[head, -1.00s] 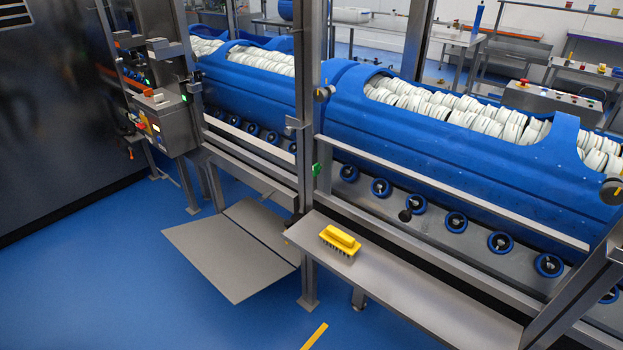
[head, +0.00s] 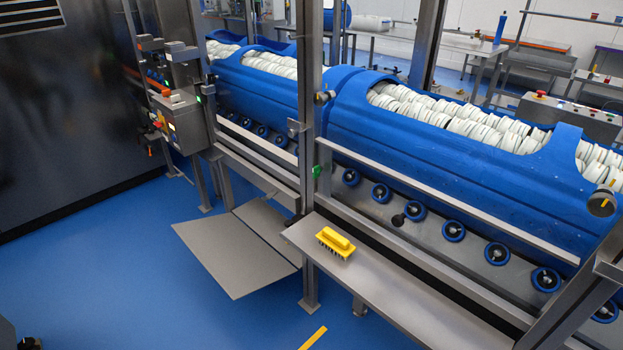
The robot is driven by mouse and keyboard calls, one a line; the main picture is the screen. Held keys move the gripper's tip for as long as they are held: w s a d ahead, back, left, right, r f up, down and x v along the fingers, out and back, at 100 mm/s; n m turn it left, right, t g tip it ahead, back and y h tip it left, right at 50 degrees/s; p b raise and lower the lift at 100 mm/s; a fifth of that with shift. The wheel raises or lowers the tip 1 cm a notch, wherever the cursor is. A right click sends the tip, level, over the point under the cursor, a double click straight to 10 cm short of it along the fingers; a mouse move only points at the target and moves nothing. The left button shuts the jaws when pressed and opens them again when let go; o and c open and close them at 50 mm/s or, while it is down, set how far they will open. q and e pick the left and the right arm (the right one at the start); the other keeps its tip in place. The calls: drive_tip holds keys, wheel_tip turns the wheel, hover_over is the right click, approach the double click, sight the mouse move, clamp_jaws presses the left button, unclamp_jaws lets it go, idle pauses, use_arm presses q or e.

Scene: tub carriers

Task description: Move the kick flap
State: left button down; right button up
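A flat grey metal flap (head: 235,251), which I take to be the kick flap, sticks out low over the blue floor at the foot of the carrier line. It looks roughly level, with a narrower plate (head: 265,228) along its inner edge. Nothing lies on it. No gripper can be made out in the head view. A small dark shape shows in the bottom left corner, too little of it to identify.
A steel shelf (head: 390,290) right of the flap bears a yellow brush (head: 336,243). A steel post (head: 309,150) stands between them. Blue tubs (head: 450,155) full of white rolls rest above wheels. A control box (head: 178,120) stands behind left. The blue floor (head: 110,270) left is clear.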

idle(0.4)
drive_tip(key=c, duration=0.8)
drive_tip(key=shift+c, duration=0.2)
drive_tip(key=shift+w, duration=0.1)
